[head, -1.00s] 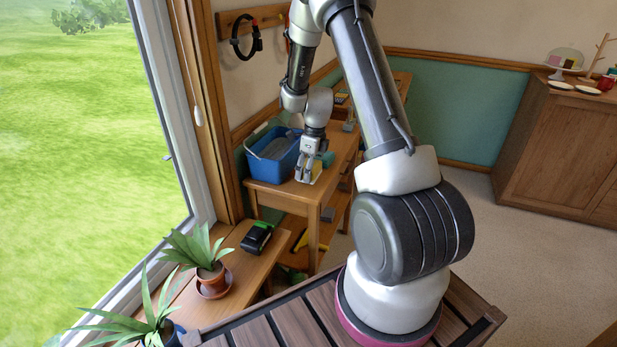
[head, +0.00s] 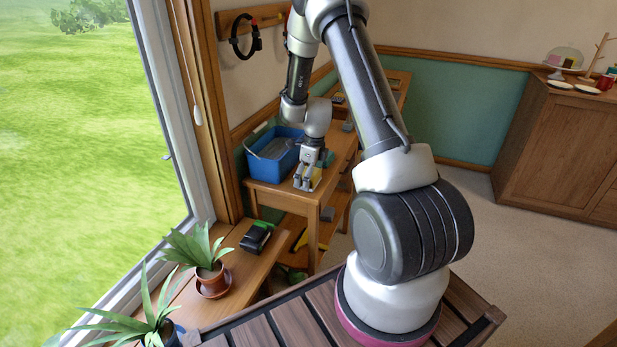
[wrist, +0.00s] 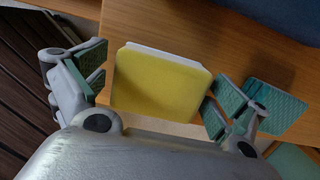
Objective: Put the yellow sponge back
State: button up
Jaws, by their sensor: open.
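The yellow sponge (wrist: 160,82) lies on the wooden bench top (wrist: 220,40), with a white layer showing along its far edge. In the head view a bit of the sponge (head: 317,176) shows beside the fingers near the bench's front end. My gripper (wrist: 168,88) is open, with green-padded fingers on the left and right of the sponge. A gap shows on the left; the right pads are close to the sponge's edge, and I cannot tell if they touch. In the head view my gripper (head: 306,184) points down at the bench top.
A blue bucket (head: 260,168) with grey contents stands on the bench just left of my gripper. A teal object is partly hidden behind the fingers. A lower shelf holds a yellow item (head: 301,240). Potted plants (head: 209,270) stand by the window. The carpet right of the bench is clear.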

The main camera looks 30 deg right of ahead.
jog(key=s+a+r+n+t, duration=0.1)
jog(key=s+r+n, duration=0.25)
jog(key=r, duration=0.85)
jog(key=s+a+r+n, duration=0.1)
jog(key=s+r+n, duration=0.25)
jog(key=r, duration=0.85)
jog(key=s+a+r+n, duration=0.1)
jog(key=s+r+n, duration=0.2)
jog(key=s+n, duration=0.4)
jog(key=s+a+r+n+t, duration=0.1)
jog(key=s+a+r+n, duration=0.1)
jog(key=s+r+n, duration=0.2)
jog(key=s+a+r+n+t, duration=0.1)
jog(key=s+r+n, duration=0.3)
jog(key=s+n, duration=0.6)
jog(key=s+a, duration=0.1)
jog(key=s, duration=0.2)
jog(key=shift+h, duration=0.4)
